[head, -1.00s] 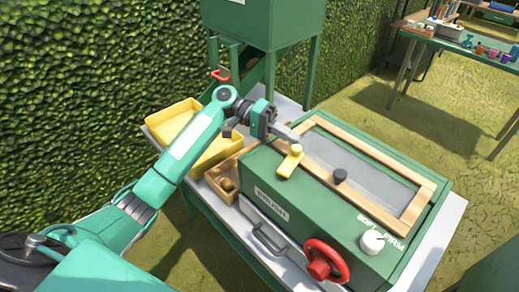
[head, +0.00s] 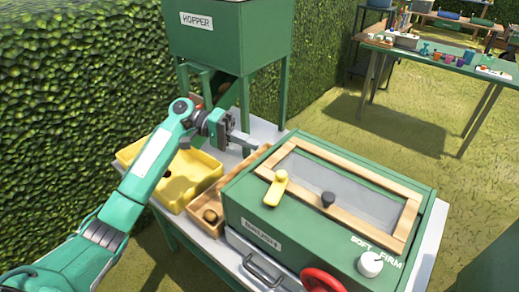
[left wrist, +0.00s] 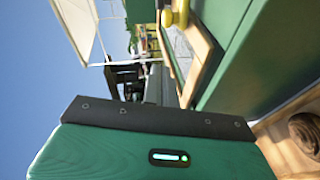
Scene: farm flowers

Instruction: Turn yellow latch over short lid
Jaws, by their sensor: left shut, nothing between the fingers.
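The yellow latch (head: 276,188) is a short bar with a round knob. It sits at the front left of the wood-framed clear lid (head: 350,190) on the green machine (head: 310,238). Its knob end overlaps the front wooden rail, and its other end lies on the green top. My left gripper (head: 247,141) is shut and empty, beyond and left of the latch and apart from it. In the left wrist view the yellow latch (left wrist: 174,17) shows at the top edge, beside the wooden rail. The fingertips are not clear there. My right gripper is out of view.
A black knob (head: 328,199) stands on the front rail. A white dial (head: 371,264) and red wheel (head: 322,281) are at the front. A wooden box (head: 207,212) and yellow tray (head: 163,172) stand left. The green hopper (head: 230,40) rises behind.

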